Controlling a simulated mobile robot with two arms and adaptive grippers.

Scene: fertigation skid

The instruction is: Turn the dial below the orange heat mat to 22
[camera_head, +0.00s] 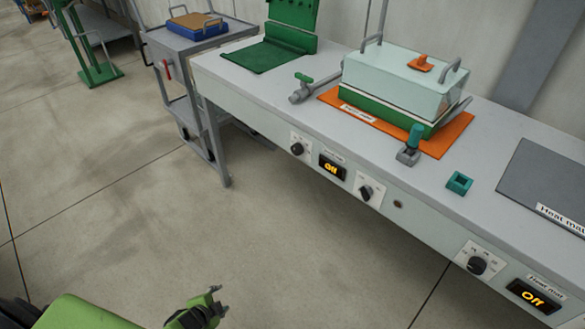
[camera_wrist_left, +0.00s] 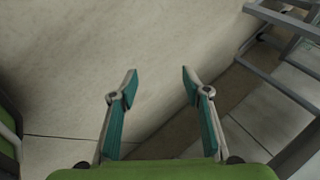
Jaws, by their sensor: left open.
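The orange heat mat (camera_head: 455,142) lies on the grey bench, under a green tray with a pale lidded box. On the bench's front face below it are a black dial (camera_head: 297,148), a display (camera_head: 331,168) reading "Off", and a second black dial (camera_head: 366,192). The dial scales are too small to read. My left gripper (camera_head: 220,299) is well in front of and below the bench, apart from the dials. In the left wrist view its fingers (camera_wrist_left: 159,82) are spread over bare floor with nothing between them. My right gripper is out of view.
A grey heat mat (camera_head: 545,180) lies at the right, with another dial (camera_head: 477,265) and "Off" display (camera_head: 533,297) below. A teal square piece (camera_head: 459,183) and a teal-handled part (camera_head: 412,146) sit near the bench edge. A grey cart (camera_head: 200,45) stands left; the floor in front is clear.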

